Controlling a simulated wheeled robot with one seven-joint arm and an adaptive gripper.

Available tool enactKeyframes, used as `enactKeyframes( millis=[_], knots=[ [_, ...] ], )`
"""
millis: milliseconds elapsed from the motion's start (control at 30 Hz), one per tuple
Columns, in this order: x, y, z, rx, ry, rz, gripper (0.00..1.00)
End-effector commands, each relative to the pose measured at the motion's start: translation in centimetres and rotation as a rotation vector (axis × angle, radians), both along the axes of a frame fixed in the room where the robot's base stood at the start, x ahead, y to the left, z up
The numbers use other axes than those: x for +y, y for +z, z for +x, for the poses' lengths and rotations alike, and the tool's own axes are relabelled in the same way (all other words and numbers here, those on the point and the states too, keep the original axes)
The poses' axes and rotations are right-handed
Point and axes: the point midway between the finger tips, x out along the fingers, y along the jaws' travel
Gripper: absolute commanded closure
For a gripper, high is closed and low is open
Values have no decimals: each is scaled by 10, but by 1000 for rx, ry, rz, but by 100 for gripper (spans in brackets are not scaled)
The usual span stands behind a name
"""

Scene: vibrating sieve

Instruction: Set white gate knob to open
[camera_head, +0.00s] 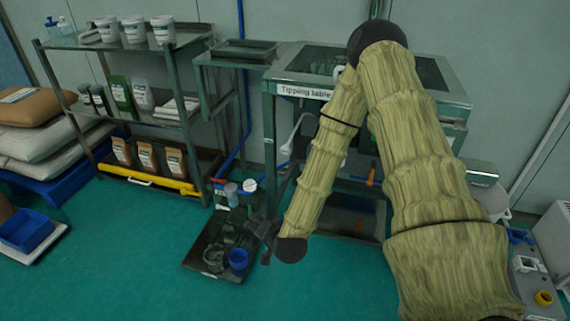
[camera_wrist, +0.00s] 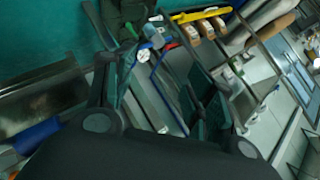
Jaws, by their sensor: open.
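I cannot tell for certain which part is the white gate knob. A white curved lever with a rounded lower end (camera_head: 287,149) hangs at the left side of the tipping table (camera_head: 305,92). My gripper (camera_head: 264,232) is low, in front of the table and below this lever, beside a dark tray on the floor. In the wrist view my gripper (camera_wrist: 160,88) has its two dark fingers spread apart with nothing held between them. My arm hides much of the table's front and right side.
The dark floor tray (camera_head: 205,262) holds glassware and a blue cup (camera_head: 238,259). A round white gauge (camera_head: 250,185) and blue pipe stand behind it. A shelf rack (camera_head: 108,180) with tubs and bags is at the left. An orange handle (camera_head: 371,176) shows under the table.

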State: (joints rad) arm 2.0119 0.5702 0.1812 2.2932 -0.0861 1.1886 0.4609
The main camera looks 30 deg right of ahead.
Motion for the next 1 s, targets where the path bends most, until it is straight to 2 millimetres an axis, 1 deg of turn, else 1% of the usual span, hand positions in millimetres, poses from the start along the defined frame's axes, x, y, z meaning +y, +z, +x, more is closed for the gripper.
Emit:
enactKeyframes(
  millis=[33,100,167,200,300,400,500,600,767,867,1000],
  knots=[
    [-14,-3,17,-64,-57,35,45],
    [-32,8,37,-153,-134,85,45],
    [-49,18,52,-229,-201,128,45],
    [-62,25,61,-280,-244,158,45],
    [-93,44,79,-409,-346,231,45],
    [-122,61,89,-522,-433,295,45],
    [-146,75,95,-612,-501,346,45],
    [-162,85,96,-673,-545,380,45],
    [-175,94,99,-718,-575,405,45],
    [-179,95,105,-722,-578,407,45],
    [-187,95,120,-722,-576,405,45]
  ],
)
